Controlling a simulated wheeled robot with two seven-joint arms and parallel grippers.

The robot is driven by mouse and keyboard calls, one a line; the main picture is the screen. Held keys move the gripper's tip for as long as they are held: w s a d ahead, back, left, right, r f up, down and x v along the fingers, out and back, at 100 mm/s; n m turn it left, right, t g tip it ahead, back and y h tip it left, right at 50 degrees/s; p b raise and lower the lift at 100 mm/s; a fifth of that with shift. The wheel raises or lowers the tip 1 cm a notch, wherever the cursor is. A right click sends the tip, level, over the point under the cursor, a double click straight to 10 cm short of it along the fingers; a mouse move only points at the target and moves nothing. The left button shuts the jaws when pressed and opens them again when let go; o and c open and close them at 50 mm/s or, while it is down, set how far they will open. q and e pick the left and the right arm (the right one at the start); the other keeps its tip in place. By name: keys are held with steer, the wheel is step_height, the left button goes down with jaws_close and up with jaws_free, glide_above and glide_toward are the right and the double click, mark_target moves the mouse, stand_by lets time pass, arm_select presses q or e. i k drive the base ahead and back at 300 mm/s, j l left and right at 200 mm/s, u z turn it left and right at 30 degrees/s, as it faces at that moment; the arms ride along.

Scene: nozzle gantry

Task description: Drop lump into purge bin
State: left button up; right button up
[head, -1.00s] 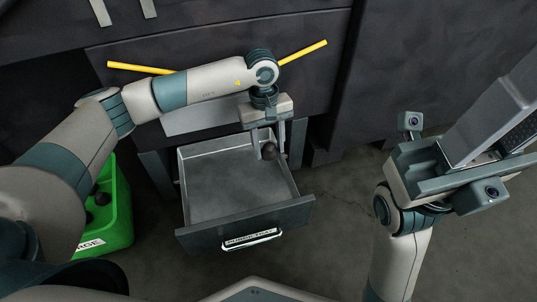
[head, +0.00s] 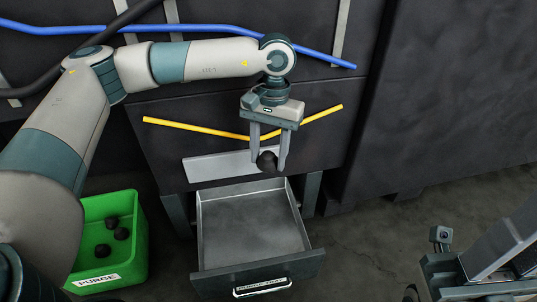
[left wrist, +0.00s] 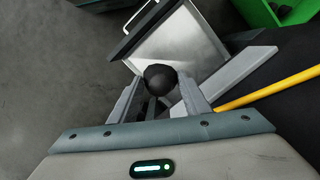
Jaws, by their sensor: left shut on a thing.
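My left gripper (head: 268,158) is shut on a dark, round lump (head: 267,161) and holds it raised near the back edge of the open drawer. In the left wrist view the lump (left wrist: 160,79) sits between the two fingertips (left wrist: 160,88). The green purge bin (head: 138,245), labelled PURGE, stands on the floor at lower left with several dark lumps in it. Part of it shows at the top right of the left wrist view (left wrist: 258,12). My right gripper (head: 490,255) is at the lower right, cut off by the frame; its jaw opening is unclear.
The open drawer (head: 248,232) looks empty and lies between the bin and my right arm. A yellow bent bar (head: 195,129) and a blue hose (head: 215,29) run across the dark machine front. Floor (head: 360,240) is clear right of the drawer.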

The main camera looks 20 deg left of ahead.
mark_target(104, 238)
steer(key=k+j+u, duration=0.15)
steer(key=j+u, duration=0.2)
steer(key=k+j+u, duration=0.1)
steer(key=j+u, duration=0.6)
steer(key=i+j, duration=0.1)
steer(key=i, duration=0.35)
